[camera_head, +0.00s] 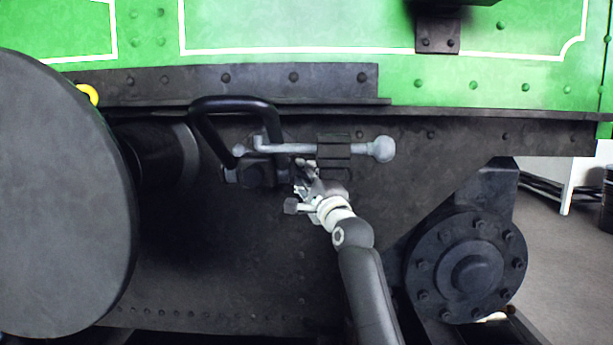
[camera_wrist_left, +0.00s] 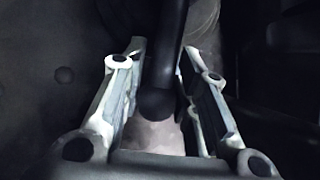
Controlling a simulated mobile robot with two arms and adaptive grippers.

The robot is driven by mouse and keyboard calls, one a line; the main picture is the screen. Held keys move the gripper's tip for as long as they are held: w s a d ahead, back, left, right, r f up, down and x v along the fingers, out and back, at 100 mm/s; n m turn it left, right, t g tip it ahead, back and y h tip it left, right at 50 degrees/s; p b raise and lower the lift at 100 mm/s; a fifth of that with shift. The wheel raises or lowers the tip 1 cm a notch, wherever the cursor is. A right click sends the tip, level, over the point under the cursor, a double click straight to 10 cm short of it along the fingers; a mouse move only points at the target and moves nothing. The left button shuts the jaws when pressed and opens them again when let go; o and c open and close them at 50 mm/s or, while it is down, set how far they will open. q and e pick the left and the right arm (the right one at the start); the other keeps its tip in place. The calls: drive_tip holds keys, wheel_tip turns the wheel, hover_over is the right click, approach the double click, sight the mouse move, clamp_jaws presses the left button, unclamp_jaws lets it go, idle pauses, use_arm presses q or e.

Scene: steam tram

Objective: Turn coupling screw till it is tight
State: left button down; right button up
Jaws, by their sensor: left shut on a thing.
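The coupling screw (camera_head: 290,148) is a light grey horizontal bar in front of the dark buffer beam. A round ball (camera_head: 381,149) is at its right end and a dark ribbed block (camera_head: 334,151) sits around it. A black shackle (camera_head: 236,103) loops up at its left. My left gripper (camera_head: 306,184) is just below the bar, partly lost against the dark metal. In the left wrist view, a dark rod with a rounded end (camera_wrist_left: 158,101) lies between the gripper's fingers (camera_wrist_left: 163,50). The gripper is shut on this rod. My right gripper is not in view.
A large round grey buffer (camera_head: 62,200) stands out at the left. A bolted dark round flange (camera_head: 470,265) is at the lower right. The green tram body (camera_head: 300,28) is above. Open floor (camera_head: 570,255) shows at the far right.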

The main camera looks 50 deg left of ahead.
use_arm(q)
drive_tip(key=shift+w+d+r, duration=0.1)
drive_tip(key=shift+r, duration=0.2)
drive_tip(key=c, duration=1.3)
unclamp_jaws()
drive_tip(key=shift+c, duration=0.2)
drive_tip(key=shift+f, duration=0.15)
drive_tip(key=shift+d+f, duration=0.1)
drive_tip(key=shift+d, duration=0.1)
drive_tip(key=v, duration=0.7)
